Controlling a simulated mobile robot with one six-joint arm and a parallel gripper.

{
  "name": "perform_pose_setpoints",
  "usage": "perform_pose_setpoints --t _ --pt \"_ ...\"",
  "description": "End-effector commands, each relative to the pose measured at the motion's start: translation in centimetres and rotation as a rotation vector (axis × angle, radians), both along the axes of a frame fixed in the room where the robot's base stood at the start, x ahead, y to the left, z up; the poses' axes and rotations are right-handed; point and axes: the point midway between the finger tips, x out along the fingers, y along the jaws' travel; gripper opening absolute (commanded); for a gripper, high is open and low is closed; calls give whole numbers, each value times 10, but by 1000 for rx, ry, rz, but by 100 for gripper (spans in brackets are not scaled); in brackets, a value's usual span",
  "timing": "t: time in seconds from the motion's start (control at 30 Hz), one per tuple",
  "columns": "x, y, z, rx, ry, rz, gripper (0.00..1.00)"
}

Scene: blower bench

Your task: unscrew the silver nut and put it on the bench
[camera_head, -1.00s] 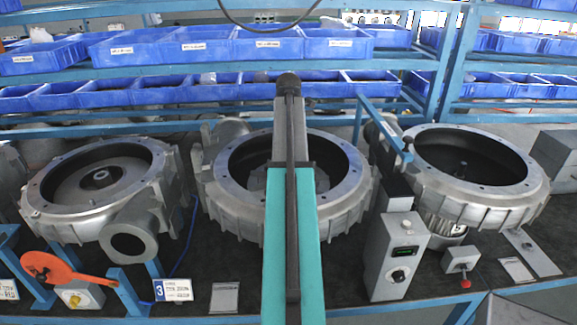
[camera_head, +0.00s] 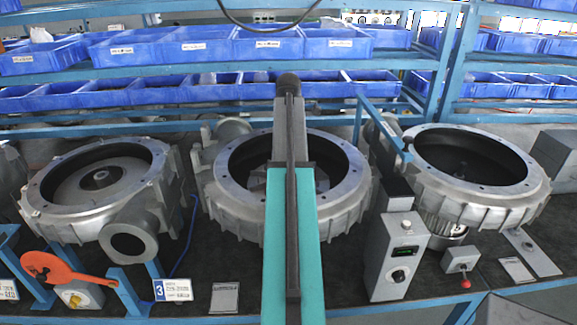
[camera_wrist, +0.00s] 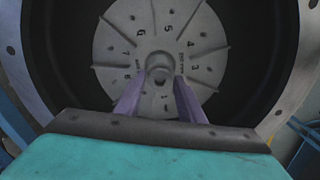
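The round metal blower housing (camera_head: 335,205) stands in the middle of the bench, with my arm reaching over and into it. In the wrist view, a grey numbered disc (camera_wrist: 115,45) sits inside the dark bore. At its centre is a round silver hub with the nut (camera_wrist: 159,76), too small and dim to tell the two apart clearly. My gripper (camera_wrist: 160,82) is open. Its two purple-grey fingers reach towards the hub, one tip on each side, with a gap between them. I cannot tell whether they touch the nut. The head view hides the gripper behind my arm.
Similar housings stand at the left (camera_head: 60,205) and right (camera_head: 480,205). A grey control box (camera_head: 397,255) and a red-knobbed switch box (camera_head: 461,262) stand front right. An orange paddle (camera_head: 60,270) is front left. Bare dark bench (camera_head: 225,265) shows before the middle housing.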

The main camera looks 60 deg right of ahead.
Motion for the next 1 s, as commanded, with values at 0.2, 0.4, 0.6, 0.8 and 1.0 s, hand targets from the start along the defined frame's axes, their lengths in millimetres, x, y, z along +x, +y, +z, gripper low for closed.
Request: perform_pose_setpoints --t 0.2,0.4,0.6,0.8,1.0 --pt "0 0 0 0 0 -142 36" --pt "0 0 0 0 0 -273 36" --pt "0 0 0 0 0 -404 36" --pt "0 0 0 0 0 -535 36" --pt "0 0 0 0 0 -666 36"
